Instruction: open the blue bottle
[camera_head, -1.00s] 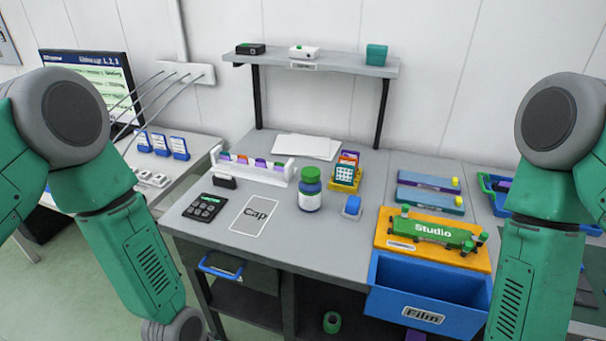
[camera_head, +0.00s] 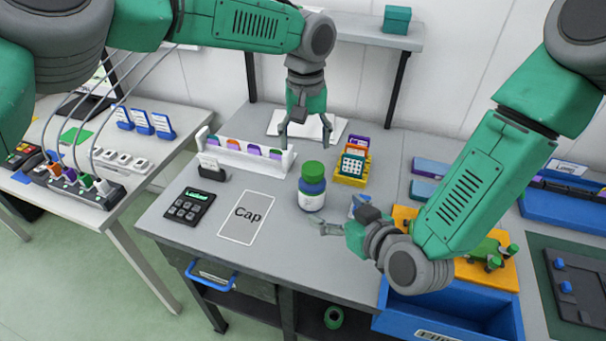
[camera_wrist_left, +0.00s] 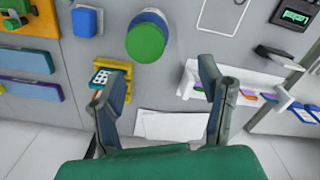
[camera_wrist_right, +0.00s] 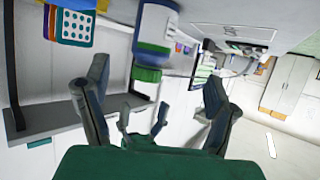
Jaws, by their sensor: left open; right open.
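The blue bottle (camera_head: 312,200) stands upright on the table with its green cap (camera_head: 313,169) on and a white label on its front. In the left wrist view the cap (camera_wrist_left: 146,41) is seen from above, beyond my open fingers; in the right wrist view the bottle (camera_wrist_right: 153,28) appears upside down. My left gripper (camera_head: 305,141) is open, pointing down above and behind the bottle, apart from it. My right gripper (camera_head: 338,216) is open and low, just in front and right of the bottle, pointing toward it. A white outlined "Cap" area (camera_head: 247,214) lies left of the bottle.
A white rack (camera_head: 240,158) with coloured tabs stands behind left, and a yellow holder (camera_head: 351,172) behind right. A blue "Film" bin (camera_head: 450,315) hangs at the front right. A shelf (camera_head: 375,37) is behind.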

